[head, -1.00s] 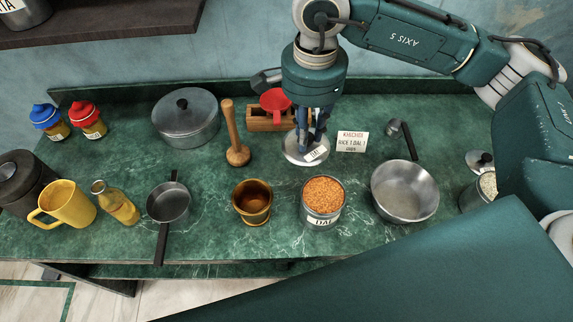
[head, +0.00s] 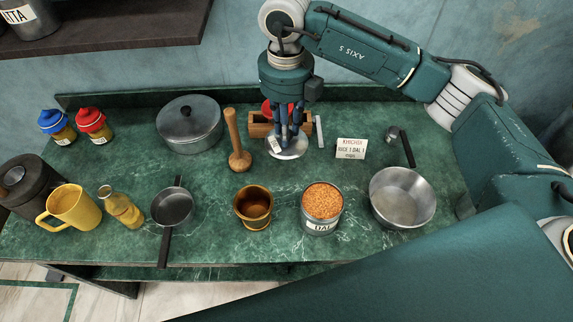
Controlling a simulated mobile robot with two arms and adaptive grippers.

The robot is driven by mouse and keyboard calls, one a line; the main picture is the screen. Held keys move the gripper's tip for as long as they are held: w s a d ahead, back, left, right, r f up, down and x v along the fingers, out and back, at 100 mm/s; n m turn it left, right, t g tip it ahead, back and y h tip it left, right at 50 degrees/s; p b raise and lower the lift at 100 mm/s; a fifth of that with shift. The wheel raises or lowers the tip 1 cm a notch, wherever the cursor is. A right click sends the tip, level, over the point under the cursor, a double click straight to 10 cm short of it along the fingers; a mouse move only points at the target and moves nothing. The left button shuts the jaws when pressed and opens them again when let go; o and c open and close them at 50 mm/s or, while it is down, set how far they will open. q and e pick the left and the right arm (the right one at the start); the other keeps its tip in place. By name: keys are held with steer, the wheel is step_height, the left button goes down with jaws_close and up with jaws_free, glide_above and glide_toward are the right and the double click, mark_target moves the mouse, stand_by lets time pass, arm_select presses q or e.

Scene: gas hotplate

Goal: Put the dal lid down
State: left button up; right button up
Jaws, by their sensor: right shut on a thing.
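The dal lid (head: 287,152) is a round steel disc with a small label tag, low over the counter behind the brass mortar. My right gripper (head: 288,136) points straight down and is shut on the lid from above. The fingers hide the lid's middle, and I cannot tell whether its rim touches the counter. The open dal tin (head: 322,207), full of orange lentils, stands nearer the front edge, apart from the lid. My left gripper is not in view.
A wooden box (head: 259,124) is close behind the lid, and a wooden pestle (head: 237,145) stands to its left. A recipe card (head: 351,149) stands to its right. The brass mortar (head: 254,205) and a steel bowl (head: 402,198) are nearer the front.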

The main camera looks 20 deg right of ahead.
step_height(320, 180, down, 15)
steer(key=p, duration=0.3)
steer(key=shift+r, duration=0.1)
steer(key=o, duration=0.6)
steer(key=shift+f, duration=0.2)
steer(key=o, duration=0.5)
steer(key=shift+c, duration=0.2)
steer(key=shift+r, duration=0.1)
